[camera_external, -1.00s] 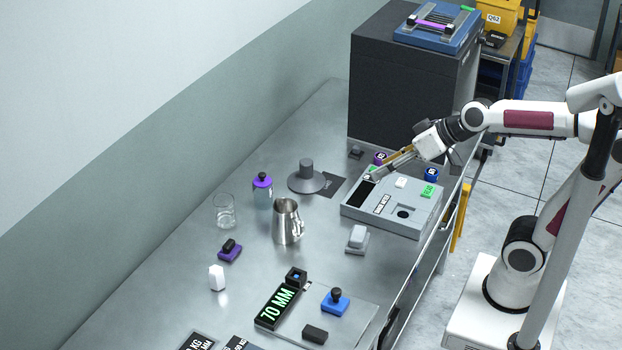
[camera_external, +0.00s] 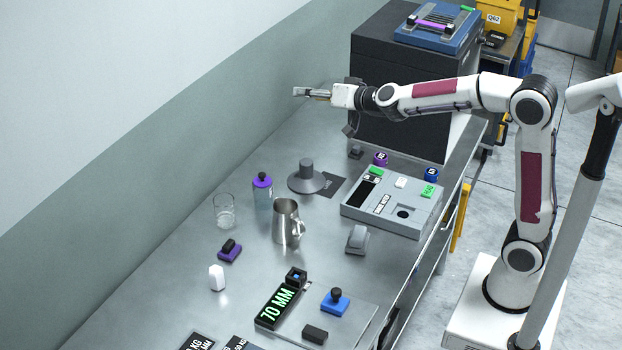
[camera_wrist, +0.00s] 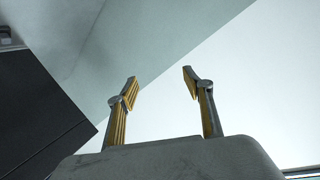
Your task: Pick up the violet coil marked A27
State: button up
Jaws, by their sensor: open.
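My gripper (camera_external: 296,92) is raised high above the table, left of the dark cabinet, and points left toward the wall. It is far above and to the left of the violet coil. In the wrist view my gripper (camera_wrist: 160,80) is open and empty, with only wall and ceiling-like surfaces beyond its fingers. No coil shows there.
A metal jug (camera_external: 286,222), a glass beaker (camera_external: 224,212), a violet-capped bottle (camera_external: 263,192) and a grey stand (camera_external: 306,182) occupy the middle of the table.

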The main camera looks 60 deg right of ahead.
jog(key=w+d+f+m+g+h, duration=0.2)
jog(key=w+d+f+m+h, duration=0.3)
jog(key=d, duration=0.4)
jog(key=m+g+h, duration=0.3)
jog(key=m+g, duration=0.4)
jog(key=g, duration=0.7)
send_near(381, 159)
jog(key=shift+w+a+r, duration=0.3)
jog(key=shift+w+r, duration=0.15)
jog(key=shift+w, duration=0.1)
jog(key=shift+w+a+r, duration=0.35)
jog(key=shift+w+r, duration=0.1)
jog(key=shift+w, duration=0.15)
jog(key=shift+s+a+f+g, duration=0.1)
jog(key=shift+s+f+g, duration=0.25)
jog(key=shift+g, duration=0.05)
jog(key=shift+x, duration=3.4)
jog(key=shift+r, duration=0.1)
